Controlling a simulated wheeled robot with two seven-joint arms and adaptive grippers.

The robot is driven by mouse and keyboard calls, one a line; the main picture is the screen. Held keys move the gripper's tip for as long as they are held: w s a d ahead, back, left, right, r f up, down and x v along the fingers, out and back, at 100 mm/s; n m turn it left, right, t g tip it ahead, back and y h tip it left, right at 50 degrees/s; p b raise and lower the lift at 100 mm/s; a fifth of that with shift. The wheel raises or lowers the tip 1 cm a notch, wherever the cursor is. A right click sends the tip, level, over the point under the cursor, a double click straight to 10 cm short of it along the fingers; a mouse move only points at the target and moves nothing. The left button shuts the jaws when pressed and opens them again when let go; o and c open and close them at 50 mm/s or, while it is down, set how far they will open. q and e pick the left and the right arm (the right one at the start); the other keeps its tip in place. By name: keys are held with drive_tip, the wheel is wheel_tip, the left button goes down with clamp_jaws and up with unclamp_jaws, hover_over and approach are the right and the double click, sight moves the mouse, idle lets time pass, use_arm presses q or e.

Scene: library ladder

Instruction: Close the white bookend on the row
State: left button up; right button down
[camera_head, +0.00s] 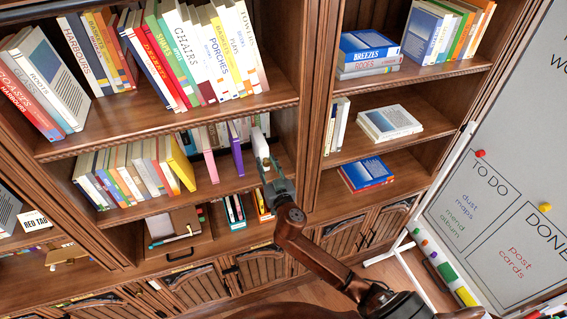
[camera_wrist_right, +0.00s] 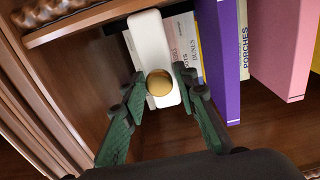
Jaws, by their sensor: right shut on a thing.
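The white bookend (camera_head: 261,146) stands on the middle shelf, toward the right end of the row. In the right wrist view the white bookend (camera_wrist_right: 149,40) is a tall rounded block with a round gold knob (camera_wrist_right: 159,83). My right gripper (camera_head: 270,172) reaches into the shelf from the front; in its wrist view the green fingers (camera_wrist_right: 160,88) sit on either side of the bookend at the knob, shut on it. Thin pale books (camera_wrist_right: 186,45) stand beside the bookend, then a purple book (camera_wrist_right: 223,60). The purple book (camera_head: 236,148) also shows in the head view. My left gripper is out of view.
A pink book (camera_head: 211,165) and a yellow book (camera_head: 181,165) stand left of the purple one. The shelf's wooden side wall (camera_wrist_right: 45,85) is close left of the bookend in the wrist view. The shelf board above (camera_wrist_right: 90,22) is near. A whiteboard (camera_head: 500,150) stands at right.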

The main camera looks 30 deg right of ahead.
drive_tip(key=shift+w+a+f, duration=0.15)
drive_tip(key=shift+a, duration=0.7)
drive_tip(key=shift+d, duration=0.2)
drive_tip(key=c, duration=1.7)
unclamp_jaws()
drive_tip(key=shift+c, duration=0.2)
drive_tip(key=s+a, duration=0.2)
drive_tip(key=s, duration=1)
drive_tip(key=shift+a, duration=0.1)
